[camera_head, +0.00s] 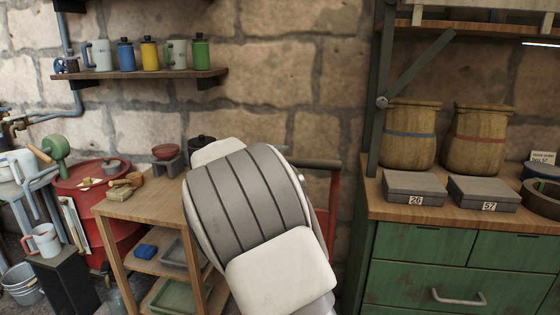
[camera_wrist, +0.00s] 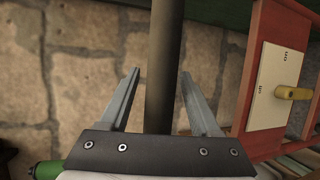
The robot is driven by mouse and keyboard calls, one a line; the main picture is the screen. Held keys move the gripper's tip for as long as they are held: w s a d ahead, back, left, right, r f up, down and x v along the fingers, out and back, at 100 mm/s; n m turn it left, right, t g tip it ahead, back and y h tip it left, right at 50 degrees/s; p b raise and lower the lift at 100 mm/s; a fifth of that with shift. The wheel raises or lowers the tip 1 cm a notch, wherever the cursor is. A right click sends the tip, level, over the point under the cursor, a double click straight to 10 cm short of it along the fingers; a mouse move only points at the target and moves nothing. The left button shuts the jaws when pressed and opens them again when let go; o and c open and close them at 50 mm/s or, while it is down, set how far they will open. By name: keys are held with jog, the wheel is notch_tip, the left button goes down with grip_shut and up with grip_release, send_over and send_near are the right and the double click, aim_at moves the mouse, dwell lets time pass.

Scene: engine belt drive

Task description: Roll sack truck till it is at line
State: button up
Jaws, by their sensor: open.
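In the wrist view my gripper (camera_wrist: 159,76) is open, with one finger on each side of a dark round bar (camera_wrist: 164,40). The bar runs between the fingers, with a gap to each visible. I cannot tell whether this bar is the truck's handle. In the head view my arm hides the gripper. No line on the floor shows.
A wooden shelf table (camera_head: 130,209) stands left of my arm, with a red drum (camera_head: 92,180) beyond it. A green drawer bench (camera_head: 420,255) stands close on the right. In the wrist view a red structure (camera_wrist: 262,85) with a pale panel is at the right.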

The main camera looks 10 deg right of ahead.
jog(key=p+v, duration=0.3)
jog(key=v, duration=1.4)
jog(key=shift+s+a, duration=0.15)
jog(key=shift+s, duration=0.05)
jog(key=s+d+f+m+g+y, duration=0.35)
jog(key=s+d+m+g, duration=0.2)
jog(key=s+d, duration=0.85)
jog(key=s+d+f+m+y, duration=0.1)
jog(key=s+m+y, duration=0.2)
jog(key=s, duration=0.6)
jog(key=s+d+f+m+y, duration=0.2)
jog(key=s+y, duration=0.2)
jog(key=s, duration=0.5)
notch_tip(320, 180, up, 20)
jog(key=p, duration=1.9)
jog(key=shift+a, duration=0.25)
jog(key=shift+w+f+m+h, duration=0.1)
jog(key=shift+f+m+h, duration=0.1)
jog(key=shift+m+h, duration=0.05)
